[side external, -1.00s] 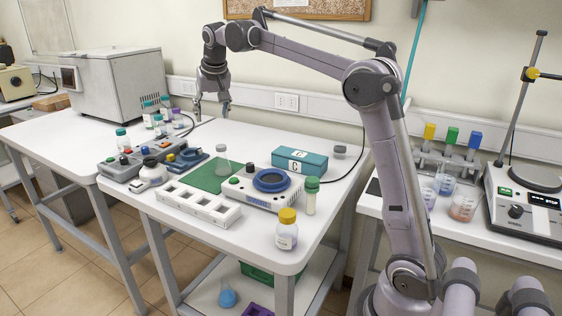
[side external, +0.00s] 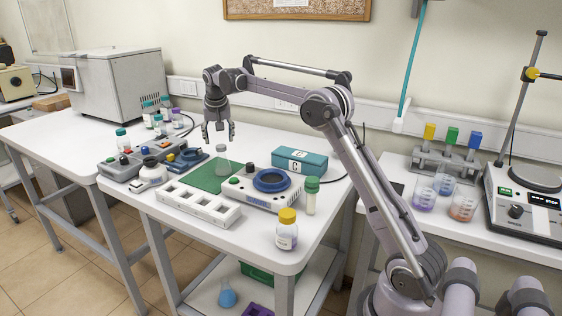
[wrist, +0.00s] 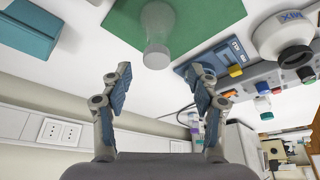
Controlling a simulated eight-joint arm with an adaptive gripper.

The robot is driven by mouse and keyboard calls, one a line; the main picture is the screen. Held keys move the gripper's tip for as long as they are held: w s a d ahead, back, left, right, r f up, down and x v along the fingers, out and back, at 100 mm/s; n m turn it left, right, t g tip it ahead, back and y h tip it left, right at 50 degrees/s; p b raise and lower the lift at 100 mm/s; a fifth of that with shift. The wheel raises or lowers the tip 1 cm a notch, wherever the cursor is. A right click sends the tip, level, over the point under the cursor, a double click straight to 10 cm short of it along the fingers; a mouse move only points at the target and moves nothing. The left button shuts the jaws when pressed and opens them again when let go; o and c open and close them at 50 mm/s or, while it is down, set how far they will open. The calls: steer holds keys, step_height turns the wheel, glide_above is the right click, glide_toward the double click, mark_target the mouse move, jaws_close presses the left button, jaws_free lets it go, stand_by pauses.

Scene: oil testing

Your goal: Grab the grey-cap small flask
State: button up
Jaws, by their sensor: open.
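The small flask (side external: 222,167) with a greyish top stands upright on the green mat (side external: 205,178) on the middle table. In the wrist view the pale, clear flask (wrist: 157,25) is at the top centre, with its narrow end towards my gripper. My gripper (side external: 219,137) hangs fingers down, just above and behind the flask. In the wrist view my gripper (wrist: 160,88) is open and empty, with the flask beyond the fingertips and apart from them.
A stirrer with a blue ring (side external: 271,180) stands right of the mat, and a teal box (side external: 300,160) behind it. A white rack (side external: 198,205) lies in front. Blue-grey devices (side external: 187,160) stand left. A yellow-capped bottle (side external: 287,232) is near the front edge.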

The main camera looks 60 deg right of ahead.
mark_target(222, 156)
steer(key=x, duration=1)
steer(key=shift+s+d+f, duration=0.1)
steer(key=shift+d+f, duration=0.1)
steer(key=shift+d, duration=0.05)
jaws_close()
